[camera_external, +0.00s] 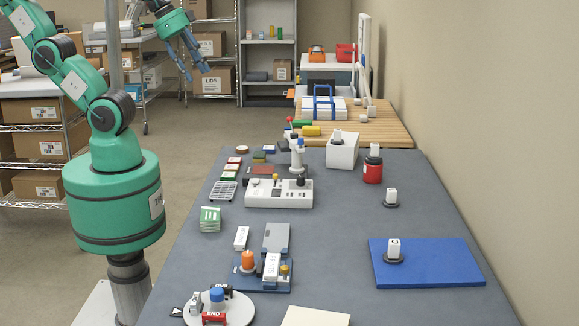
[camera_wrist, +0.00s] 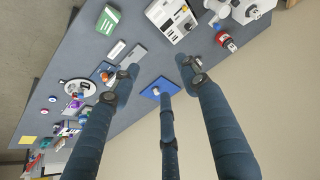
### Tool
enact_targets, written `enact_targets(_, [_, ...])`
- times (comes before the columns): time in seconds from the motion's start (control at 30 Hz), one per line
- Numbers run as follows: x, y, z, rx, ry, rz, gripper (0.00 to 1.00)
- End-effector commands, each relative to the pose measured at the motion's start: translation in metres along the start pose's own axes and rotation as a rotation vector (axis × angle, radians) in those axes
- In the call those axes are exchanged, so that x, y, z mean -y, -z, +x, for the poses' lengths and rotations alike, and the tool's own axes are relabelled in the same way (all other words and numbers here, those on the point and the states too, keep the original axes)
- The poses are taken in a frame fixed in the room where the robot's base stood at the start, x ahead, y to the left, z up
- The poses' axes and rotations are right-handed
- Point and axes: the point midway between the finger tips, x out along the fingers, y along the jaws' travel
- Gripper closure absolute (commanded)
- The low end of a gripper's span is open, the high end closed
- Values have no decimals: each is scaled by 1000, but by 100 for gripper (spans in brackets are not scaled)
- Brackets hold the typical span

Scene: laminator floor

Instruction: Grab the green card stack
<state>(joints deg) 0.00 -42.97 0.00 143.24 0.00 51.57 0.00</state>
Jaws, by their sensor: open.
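A green block with white markings on its front (camera_external: 210,219), which looks like the green card stack, sits near the left edge of the grey table. It also shows at the top left of the wrist view (camera_wrist: 108,20). My gripper (camera_external: 194,72) is raised high over the floor, beyond the table's far left side, well away from the block. In the wrist view my gripper (camera_wrist: 161,76) has its blue fingers spread with nothing between them.
A white control box (camera_external: 278,194) stands behind the block. A grey fixture (camera_external: 277,240) and a round turntable (camera_external: 240,308) lie in front. A blue mat (camera_external: 440,262) with a labelled piece is at right. The table's middle is mostly clear. A wall runs along the right.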

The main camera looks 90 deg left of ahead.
Motion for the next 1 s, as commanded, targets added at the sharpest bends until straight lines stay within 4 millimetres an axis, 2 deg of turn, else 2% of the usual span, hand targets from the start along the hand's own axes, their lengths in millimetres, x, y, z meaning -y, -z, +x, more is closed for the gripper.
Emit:
enact_targets(0.13, [0, 0, 0, 0, 0, 0, 55])
enact_targets(0.3, [0, 0, 0, 0, 0, 0, 21])
enact_targets(0.37, [0, 0, 0, 0, 0, 0, 11])
enact_targets(0.77, [-1, 1, 3, 8, -1, 16, 11])
enact_targets(0.87, [-5, 2, 12, 26, -5, 53, 11])
enact_targets(1.0, [-15, 4, 36, 74, -15, 157, 11])
